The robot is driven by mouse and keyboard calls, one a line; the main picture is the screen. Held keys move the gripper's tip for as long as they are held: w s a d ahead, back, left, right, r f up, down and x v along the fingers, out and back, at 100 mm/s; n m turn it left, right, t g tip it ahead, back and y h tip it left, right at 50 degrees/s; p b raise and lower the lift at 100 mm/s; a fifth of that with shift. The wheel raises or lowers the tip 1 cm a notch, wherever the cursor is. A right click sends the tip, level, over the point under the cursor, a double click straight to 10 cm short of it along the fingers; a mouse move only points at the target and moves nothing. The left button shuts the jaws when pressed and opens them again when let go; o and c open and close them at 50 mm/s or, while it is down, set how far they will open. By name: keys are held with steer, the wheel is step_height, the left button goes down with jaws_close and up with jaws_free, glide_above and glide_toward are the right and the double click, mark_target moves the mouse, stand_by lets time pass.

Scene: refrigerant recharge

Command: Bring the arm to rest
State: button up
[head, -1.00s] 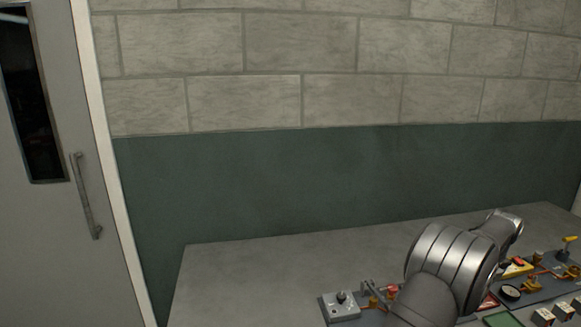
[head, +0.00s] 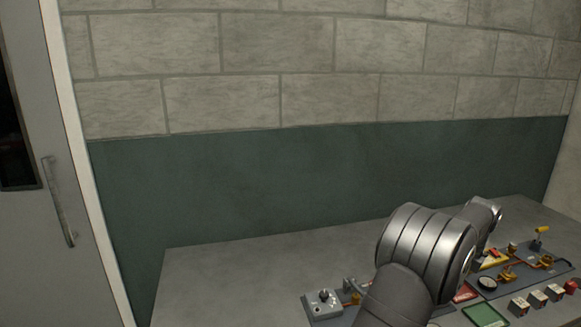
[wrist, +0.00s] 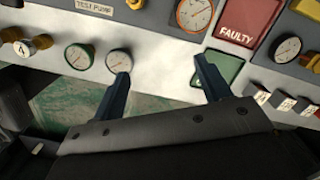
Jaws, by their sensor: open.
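My gripper (wrist: 163,82) shows in the wrist view with its two dark blue fingers spread wide and nothing between them. The fingers reach over the front part of a light panel (wrist: 160,50). The left fingertip is near a small white gauge (wrist: 119,61), and the right fingertip overlaps a green tile (wrist: 222,66) in the picture. I cannot tell the height above the panel. In the head view my arm rises from the bottom edge and bends over the bench; the gripper itself is hidden there.
The grey bench (head: 230,275) is bare at left and back. Equipment at right includes a grey box with a knob (head: 323,300), yellow-handled valves (head: 541,231), a red tile (head: 465,293) and switches. A red FAULTY tile (wrist: 245,22) shows in the wrist view. A door (head: 50,270) stands left.

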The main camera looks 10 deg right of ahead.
steer(key=w+a+n, duration=0.2)
steer(key=w+a+f+n, duration=0.1)
steer(key=w+a+n, duration=0.1)
steer(key=w+a+f+n, duration=0.1)
steer(key=w+a+n, duration=0.1)
steer(key=n, duration=0.1)
steer(key=shift+f+y, duration=0.25)
steer(key=shift+y, duration=0.05)
steer(key=shift+d+f, duration=0.1)
steer(key=shift+f, duration=0.8)
